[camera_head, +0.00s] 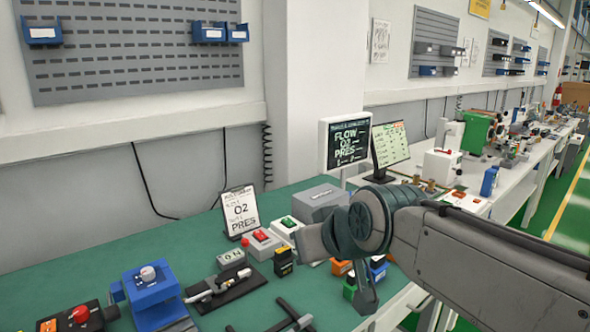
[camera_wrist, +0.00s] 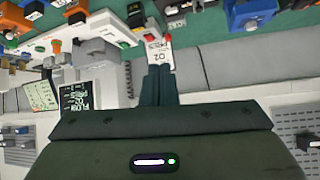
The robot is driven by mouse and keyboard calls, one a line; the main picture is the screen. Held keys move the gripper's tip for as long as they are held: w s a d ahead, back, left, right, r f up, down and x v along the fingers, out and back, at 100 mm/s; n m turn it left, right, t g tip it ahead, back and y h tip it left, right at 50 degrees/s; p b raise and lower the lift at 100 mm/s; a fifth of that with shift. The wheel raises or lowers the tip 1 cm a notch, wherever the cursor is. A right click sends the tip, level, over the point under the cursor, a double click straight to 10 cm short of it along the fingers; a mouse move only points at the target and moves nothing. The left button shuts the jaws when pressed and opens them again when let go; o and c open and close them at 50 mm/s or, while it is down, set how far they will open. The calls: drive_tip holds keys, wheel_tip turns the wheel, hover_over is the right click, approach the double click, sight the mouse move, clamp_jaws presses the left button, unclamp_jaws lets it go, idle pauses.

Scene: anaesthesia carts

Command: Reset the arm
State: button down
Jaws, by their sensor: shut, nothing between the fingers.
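My gripper (camera_wrist: 158,70) shows in the wrist view with its two dark fingers side by side and shut. Nothing is held between them. The wrist view is upside down, and the fingers overlap the lower part of a white O2 PRES card in that picture. In the head view my arm reaches in from the right and bends at a thick grey joint over the front edge of the green bench. The fingertips are hard to make out there.
The green bench (camera_head: 235,290) holds a card on a stand (camera_head: 240,210), a red-button box (camera_head: 261,244), a grey box (camera_head: 320,202), a blue fixture (camera_head: 150,292) and a black clamp plate (camera_head: 235,289). A FLOW O2 PRES monitor (camera_head: 348,143) stands behind my arm. The aisle is right.

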drive_tip(key=s+d+f+m+g+h+p, duration=0.4)
drive_tip(key=s+d+f+m+g, duration=0.1)
drive_tip(key=s+d+f, duration=0.7)
drive_tip(key=shift+s+f+g, duration=0.2)
drive_tip(key=shift+g, duration=0.3)
drive_tip(key=shift+d, duration=0.1)
idle(0.6)
